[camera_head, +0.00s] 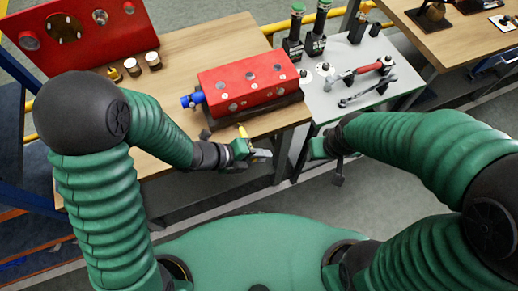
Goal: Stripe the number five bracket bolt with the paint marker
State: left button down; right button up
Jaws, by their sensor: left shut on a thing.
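My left gripper (257,153) is in front of the wooden bench's front edge, shut on a slim yellow item (242,131), which looks like the paint marker. The marker's tip is too small to make out. A red block (250,85) with several round metal bolt heads or fittings on it sits on the bench, beyond the gripper and apart from it. I cannot read any numbers, so I cannot tell which bolt is number five. My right gripper (318,149) is empty-looking near the grey table's front left corner. Its fingers are too small to judge.
A blue fitting (192,100) sticks out of the red block's left end. The grey table (345,105) holds a red-handled tool (358,73), a wrench (368,92) and green-topped bottles (316,38).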

pick_arm(q)
jog(key=w, duration=0.1)
jog(key=w+p, duration=0.1)
jog(key=w, duration=0.2)
jog(key=shift+w+a+f+p, duration=0.2)
jog(key=shift+a+p, duration=0.1)
jog(key=shift+a, duration=0.1)
pick_arm(e)
jog(key=shift+d+r, duration=0.5)
jog(key=shift+r, duration=0.2)
pick_arm(q)
jog(key=shift+a+r, duration=0.1)
jog(key=shift+a, duration=0.1)
pick_arm(e)
jog(key=shift+a, duration=0.25)
pick_arm(q)
jog(key=shift+w+d, duration=0.1)
jog(key=shift+w, duration=0.1)
pick_arm(e)
jog(key=shift+d+r, duration=0.1)
jog(key=shift+d, duration=0.05)
pick_arm(q)
jog(key=shift+r+p, duration=0.3)
jog(key=shift+p, duration=0.1)
pick_arm(e)
jog(key=shift+r, duration=0.3)
pick_arm(q)
jog(key=shift+s, duration=0.2)
pick_arm(e)
jog(key=shift+f, duration=0.15)
